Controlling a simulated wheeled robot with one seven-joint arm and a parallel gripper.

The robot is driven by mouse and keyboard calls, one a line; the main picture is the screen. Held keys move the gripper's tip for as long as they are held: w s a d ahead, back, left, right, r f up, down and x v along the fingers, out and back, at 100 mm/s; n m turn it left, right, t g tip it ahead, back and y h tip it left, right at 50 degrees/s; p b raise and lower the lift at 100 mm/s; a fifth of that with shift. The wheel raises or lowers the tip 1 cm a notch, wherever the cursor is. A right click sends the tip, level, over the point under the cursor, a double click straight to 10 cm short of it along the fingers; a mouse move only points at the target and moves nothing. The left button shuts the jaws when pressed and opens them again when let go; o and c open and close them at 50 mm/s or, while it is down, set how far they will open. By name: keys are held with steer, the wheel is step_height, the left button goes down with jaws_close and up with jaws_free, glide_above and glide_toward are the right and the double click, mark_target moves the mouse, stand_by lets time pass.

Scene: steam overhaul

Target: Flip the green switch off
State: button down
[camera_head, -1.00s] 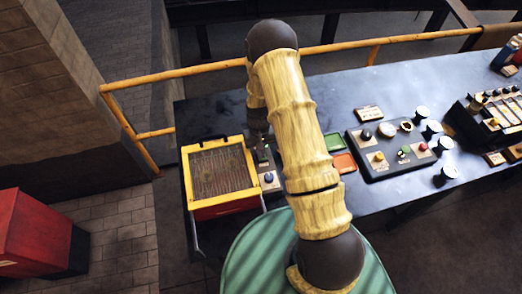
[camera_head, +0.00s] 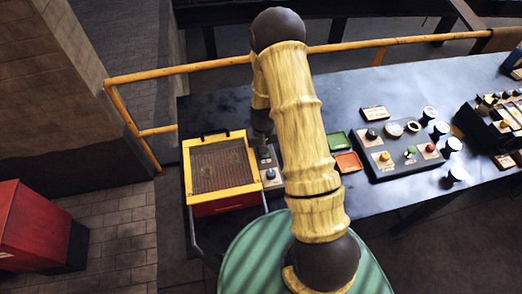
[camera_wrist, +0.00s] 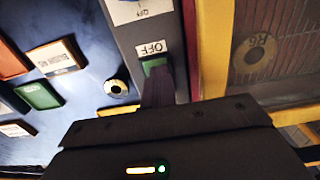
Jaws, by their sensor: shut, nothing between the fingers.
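The green switch (camera_wrist: 154,66) is in the wrist view on a grey panel, just below a white "OFF" label (camera_wrist: 151,49). My gripper (camera_wrist: 158,78) is shut and empty, with its dark fingertips overlapping the lower part of the switch. I cannot tell whether they touch it, and the fingers hide much of it. In the head view my gripper (camera_head: 264,142) is over the narrow panel (camera_head: 270,186) beside the yellow-framed box. The green switch cannot be made out clearly there.
The yellow-framed box (camera_head: 250,190) with a mesh top stands close left of the panel. Green (camera_head: 338,140) and orange (camera_head: 347,162) trays lie to the right, before a panel of knobs and buttons (camera_head: 385,168). A yellow rail (camera_head: 210,68) runs behind the table.

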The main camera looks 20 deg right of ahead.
mark_target(265, 160)
steer(key=shift+s+f+g, duration=0.3)
steer(key=shift+s+f, duration=0.35)
steer(key=shift+s, duration=0.15)
steer(key=shift+w, duration=0.1)
steer(key=shift+w+r, duration=0.25)
steer(key=shift+w, duration=0.45)
steer(key=shift+r, duration=0.15)
step_height(265, 160, up, 5)
steer(key=p, duration=0.3)
steer(key=shift+a, duration=0.15)
steer(key=shift+s, duration=0.25)
step_height(265, 160, up, 9)
steer(key=s+b, duration=0.1)
steer(key=b, duration=0.2)
steer(key=shift+s+r, duration=0.15)
steer(key=shift+s, duration=0.2)
